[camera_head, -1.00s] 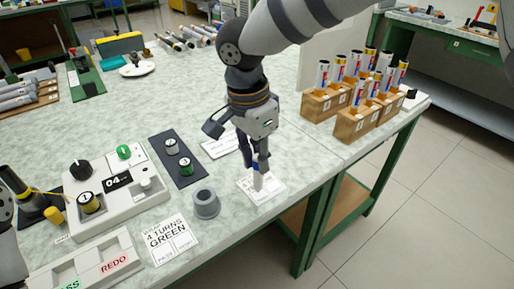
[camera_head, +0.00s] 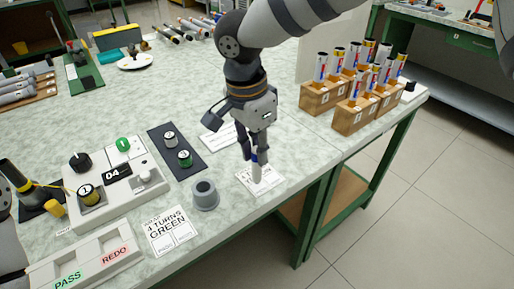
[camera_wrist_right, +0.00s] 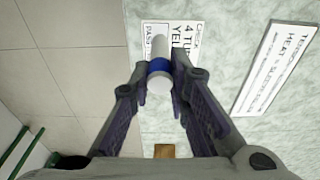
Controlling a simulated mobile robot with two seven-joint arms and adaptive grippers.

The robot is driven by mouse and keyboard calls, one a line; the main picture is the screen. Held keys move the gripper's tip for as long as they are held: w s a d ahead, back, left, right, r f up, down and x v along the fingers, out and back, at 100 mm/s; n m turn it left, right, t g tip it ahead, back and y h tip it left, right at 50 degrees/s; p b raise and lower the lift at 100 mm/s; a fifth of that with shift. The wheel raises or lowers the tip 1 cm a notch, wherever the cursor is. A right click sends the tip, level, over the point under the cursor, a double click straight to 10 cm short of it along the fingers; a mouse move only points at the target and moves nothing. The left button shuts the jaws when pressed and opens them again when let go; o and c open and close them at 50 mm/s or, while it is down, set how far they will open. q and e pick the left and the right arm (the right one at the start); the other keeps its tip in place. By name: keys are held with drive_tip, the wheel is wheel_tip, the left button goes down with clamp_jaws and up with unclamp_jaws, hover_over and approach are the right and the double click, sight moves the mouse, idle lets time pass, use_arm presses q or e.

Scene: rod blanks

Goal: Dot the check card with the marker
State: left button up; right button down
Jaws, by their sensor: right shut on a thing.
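My right gripper (camera_head: 255,152) is shut on the marker (camera_head: 256,173), a white stick with a blue band. The marker points down over the white check card (camera_head: 272,176) near the table's front edge. In the right wrist view the marker (camera_wrist_right: 158,82) is between the fingertips (camera_wrist_right: 160,100), and the card (camera_wrist_right: 184,36) is partly hidden behind it. I cannot tell whether the tip touches the card, and no dot shows on its visible part. My left gripper is not in view.
A grey cup-like holder (camera_head: 205,196) stands left of the check card, beside a "4 turns green" card (camera_head: 172,231). Another printed card (camera_head: 219,139) lies behind. Wooden blocks (camera_head: 352,117) with upright tubes stand to the right. A control box (camera_head: 125,195) is at left.

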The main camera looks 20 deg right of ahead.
drive_tip(key=shift+f, duration=0.55)
idle(0.5)
idle(0.4)
drive_tip(key=shift+r+p, duration=0.35)
drive_tip(key=shift+r, duration=1.3)
drive_tip(key=shift+r+p, duration=0.45)
drive_tip(key=shift+r, duration=2)
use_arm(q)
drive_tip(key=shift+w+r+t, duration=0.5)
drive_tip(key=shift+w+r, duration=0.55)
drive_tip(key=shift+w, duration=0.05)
